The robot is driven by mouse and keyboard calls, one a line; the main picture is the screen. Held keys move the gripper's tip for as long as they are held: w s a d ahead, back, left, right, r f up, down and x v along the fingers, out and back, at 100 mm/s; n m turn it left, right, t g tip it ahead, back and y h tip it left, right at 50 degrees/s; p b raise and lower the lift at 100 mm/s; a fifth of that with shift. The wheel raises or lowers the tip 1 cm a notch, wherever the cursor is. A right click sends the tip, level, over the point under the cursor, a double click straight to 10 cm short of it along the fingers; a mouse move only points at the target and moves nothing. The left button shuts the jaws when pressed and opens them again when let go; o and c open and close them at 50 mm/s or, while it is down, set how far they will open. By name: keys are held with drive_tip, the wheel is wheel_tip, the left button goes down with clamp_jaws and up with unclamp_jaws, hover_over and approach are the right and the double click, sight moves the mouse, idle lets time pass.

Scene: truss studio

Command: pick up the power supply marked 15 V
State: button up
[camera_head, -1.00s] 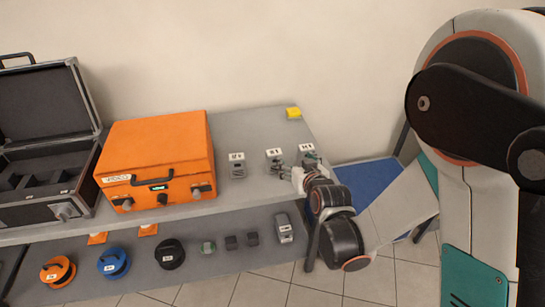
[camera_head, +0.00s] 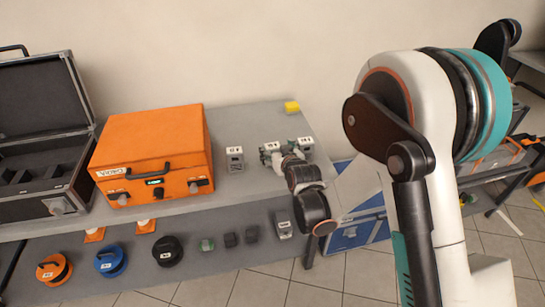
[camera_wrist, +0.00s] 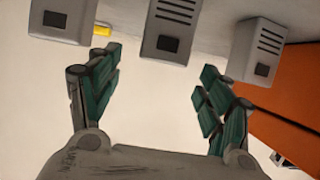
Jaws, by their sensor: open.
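Three small grey power supplies with white labels stand in a row on the grey table: a left one (camera_head: 235,163), a middle one (camera_head: 272,146) and a right one (camera_head: 306,144). The labels are too small to read surely, so I cannot tell which is marked 15 V. My gripper (camera_head: 278,155) is open and empty at the middle one, partly hiding it. In the wrist view, the middle supply (camera_wrist: 168,28) is ahead, between the directions of my spread teal fingers (camera_wrist: 160,64), with a gap visible. The other supplies (camera_wrist: 64,18) (camera_wrist: 257,50) lie outside the fingers.
A large orange case (camera_head: 150,145) stands left of the supplies, with an open black case (camera_head: 72,170) beyond it. A yellow block (camera_head: 292,107) sits at the back. A lower shelf (camera_head: 140,280) holds cable reels and small boxes.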

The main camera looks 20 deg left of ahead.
sight(273, 147)
drive_tip(key=x, duration=0.2)
drive_tip(key=b+x, duration=0.1)
drive_tip(key=x, duration=0.1)
drive_tip(key=shift+s+f, duration=0.1)
drive_tip(key=shift+f, duration=0.2)
drive_tip(key=shift+r, duration=0.1)
drive_tip(key=c, duration=1.4)
drive_tip(key=shift+o, duration=0.2)
